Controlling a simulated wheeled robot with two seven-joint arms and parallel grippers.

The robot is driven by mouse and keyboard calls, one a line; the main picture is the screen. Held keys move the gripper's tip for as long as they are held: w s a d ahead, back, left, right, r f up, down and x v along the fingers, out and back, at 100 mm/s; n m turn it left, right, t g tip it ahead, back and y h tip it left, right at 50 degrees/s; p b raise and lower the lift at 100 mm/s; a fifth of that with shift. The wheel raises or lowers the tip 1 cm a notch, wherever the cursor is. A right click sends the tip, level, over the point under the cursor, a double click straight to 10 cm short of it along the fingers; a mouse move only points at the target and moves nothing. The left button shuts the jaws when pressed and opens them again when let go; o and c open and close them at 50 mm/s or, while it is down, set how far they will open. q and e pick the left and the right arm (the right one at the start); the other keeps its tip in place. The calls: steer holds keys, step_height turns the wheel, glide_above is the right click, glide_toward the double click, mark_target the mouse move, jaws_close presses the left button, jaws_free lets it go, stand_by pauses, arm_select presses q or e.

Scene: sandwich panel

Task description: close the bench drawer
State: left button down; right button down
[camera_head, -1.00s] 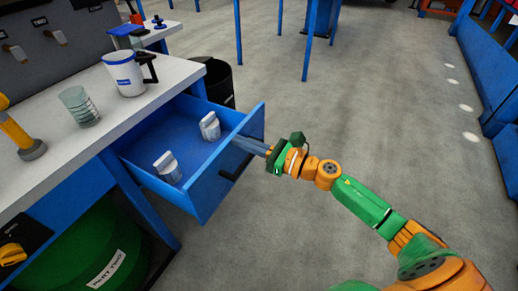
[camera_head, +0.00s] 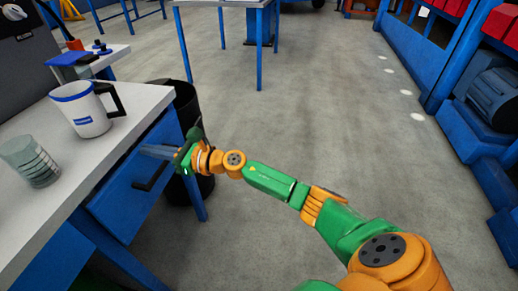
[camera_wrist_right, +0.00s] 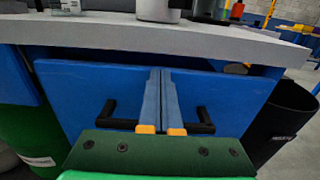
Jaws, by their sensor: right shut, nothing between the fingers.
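The bench drawer (camera_head: 125,195) shows a blue front with a black handle (camera_head: 152,172) under the bench top. The front sits close to the bench and its inside is out of sight in the head view. In the right wrist view the drawer front (camera_wrist_right: 80,90) spans the middle, with a narrow dark gap above it at the right. I cannot tell if it is fully flush. My right gripper (camera_head: 150,150) is shut and empty, its fingertips (camera_wrist_right: 161,74) at the drawer front near its upper edge, in front of the handle (camera_wrist_right: 203,122). My left gripper is not in view.
On the grey bench top (camera_head: 105,145) stand a white and blue mug (camera_head: 85,110) and a clear ribbed glass (camera_head: 30,162). A black bin (camera_wrist_right: 285,115) stands just right of the drawer. The floor (camera_head: 300,130) to the right is open.

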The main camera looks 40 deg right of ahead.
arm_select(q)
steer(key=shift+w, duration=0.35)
arm_select(e)
steer(key=shift+w+a+r, duration=0.15)
steer(key=shift+w+r, duration=0.05)
steer(key=shift+w, duration=0.1)
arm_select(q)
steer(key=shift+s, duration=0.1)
arm_select(e)
steer(key=shift+r, duration=0.2)
